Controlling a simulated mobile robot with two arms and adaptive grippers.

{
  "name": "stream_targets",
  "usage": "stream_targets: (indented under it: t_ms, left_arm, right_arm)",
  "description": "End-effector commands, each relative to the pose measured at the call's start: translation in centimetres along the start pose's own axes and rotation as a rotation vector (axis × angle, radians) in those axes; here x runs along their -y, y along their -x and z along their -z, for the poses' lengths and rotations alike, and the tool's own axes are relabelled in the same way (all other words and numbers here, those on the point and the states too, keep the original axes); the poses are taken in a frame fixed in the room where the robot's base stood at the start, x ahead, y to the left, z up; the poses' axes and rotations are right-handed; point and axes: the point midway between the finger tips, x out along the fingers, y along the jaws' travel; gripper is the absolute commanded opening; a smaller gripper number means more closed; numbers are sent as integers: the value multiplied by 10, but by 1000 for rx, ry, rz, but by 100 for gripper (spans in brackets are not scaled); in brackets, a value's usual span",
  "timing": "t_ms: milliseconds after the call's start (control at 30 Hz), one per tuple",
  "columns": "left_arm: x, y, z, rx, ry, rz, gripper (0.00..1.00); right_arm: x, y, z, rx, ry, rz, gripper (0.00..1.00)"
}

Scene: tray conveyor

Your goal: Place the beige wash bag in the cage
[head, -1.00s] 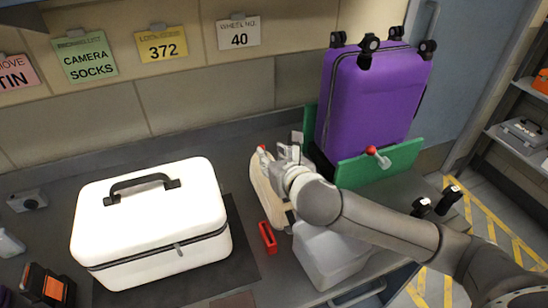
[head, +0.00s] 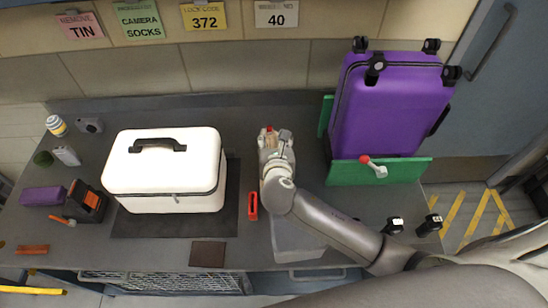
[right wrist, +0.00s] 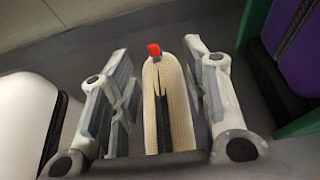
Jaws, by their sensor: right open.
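The beige wash bag shows in the right wrist view (right wrist: 168,95) as an upright, ribbed beige shape with a dark zip and a red tab. My right gripper (right wrist: 160,95) is open, with one finger on each side of the bag and visible gaps between. In the head view the right gripper (head: 277,142) covers most of the bag, and only its red tab and a little beige show. A wire-mesh front, which looks like the cage (head: 170,282), is below the counter's front edge; its inside is hidden. My left gripper is out of view.
A white case (head: 165,175) stands on a dark mat left of the gripper. A red item (head: 252,206) lies between them. A grey bin (head: 290,240) is partly under my right arm. A purple suitcase (head: 390,105) stands in a green holder (head: 405,173) at right.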

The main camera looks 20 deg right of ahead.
Motion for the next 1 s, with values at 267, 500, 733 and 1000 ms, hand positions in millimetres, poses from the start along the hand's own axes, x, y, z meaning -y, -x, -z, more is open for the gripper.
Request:
stream_targets:
  t_ms: [267,500,733,1000]
  left_arm:
    - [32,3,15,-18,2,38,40]
    - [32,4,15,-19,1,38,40]
    - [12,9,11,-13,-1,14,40]
    - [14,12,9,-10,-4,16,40]
  right_arm:
    - [0,-36,0,1,0,2,43]
    - [0,-54,1,1,-1,1,43]
    - [0,-69,2,0,0,1,43]
    - [0,-98,6,1,0,2,43]
